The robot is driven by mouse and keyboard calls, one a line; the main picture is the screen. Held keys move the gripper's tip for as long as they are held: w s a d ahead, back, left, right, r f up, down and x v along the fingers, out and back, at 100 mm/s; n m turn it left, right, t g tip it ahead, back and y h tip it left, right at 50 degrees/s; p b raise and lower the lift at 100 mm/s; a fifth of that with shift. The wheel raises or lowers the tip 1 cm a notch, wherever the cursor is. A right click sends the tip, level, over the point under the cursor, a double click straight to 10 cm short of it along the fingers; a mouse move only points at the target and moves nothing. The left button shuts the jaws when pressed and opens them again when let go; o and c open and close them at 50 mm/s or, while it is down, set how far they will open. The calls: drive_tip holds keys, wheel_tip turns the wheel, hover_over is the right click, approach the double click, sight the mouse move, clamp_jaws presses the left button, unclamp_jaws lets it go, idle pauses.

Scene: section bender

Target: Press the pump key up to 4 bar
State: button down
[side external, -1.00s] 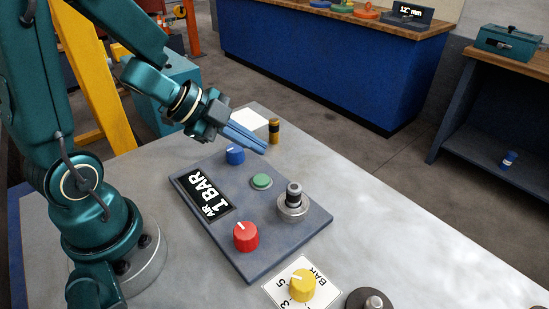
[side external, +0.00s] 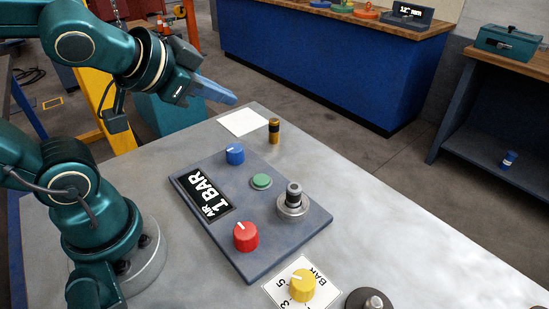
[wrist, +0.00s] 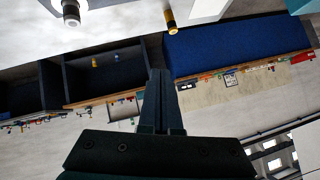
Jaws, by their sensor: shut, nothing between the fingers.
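The grey control panel (side external: 267,253) lies on the table. Its display (side external: 206,197) reads "AIR 1 BAR". A green round key (side external: 261,181) sits in a ring near the panel's middle, with nothing touching it. A blue knob (side external: 235,154), a red knob (side external: 246,236) and a dark-topped metal fitting (side external: 293,200) are also on the panel. My gripper (side external: 232,99) is raised above the table's far left edge, well clear of the panel. Its blue fingers are shut and empty; they also show in the wrist view (wrist: 160,90), where the green key is not seen.
A yellow knob (side external: 302,285) stands on a white card marked with bar figures. A black and gold cylinder (side external: 274,131) stands behind the panel beside a blank white sheet (side external: 243,121). A round metal piece (side external: 372,303) is at the front edge. The table right of the panel is clear.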

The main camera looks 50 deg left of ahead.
drive_tip(key=s+d+f+n+g+h, duration=0.1)
drive_tip(key=s+d+f+g+h, duration=0.1)
drive_tip(key=s+d+f+g, duration=0.2)
drive_tip(key=s, duration=0.3)
drive_tip(key=shift+s+d+n+h, duration=0.15)
drive_tip(key=shift+d+n+h, duration=0.15)
drive_tip(key=shift+n, duration=0.1)
idle(1.6)
drive_tip(key=w+a+r+m+t+y, duration=0.1)
drive_tip(key=w+a+r+m+t, duration=0.25)
drive_tip(key=w, duration=0.35)
drive_tip(key=w+a+r+m+t+y, duration=0.1)
drive_tip(key=w+a+r+m+t, duration=0.1)
drive_tip(key=w+r+t, duration=0.3)
wheel_tip(320, 180, down, 12)
drive_tip(key=d+m+g+h, duration=0.2)
drive_tip(key=m+g+h, duration=0.3)
drive_tip(key=m, duration=0.3)
drive_tip(key=shift+r+g+h, duration=0.2)
drive_tip(key=shift+g+h, duration=0.2)
drive_tip(key=shift+g, duration=0.15)
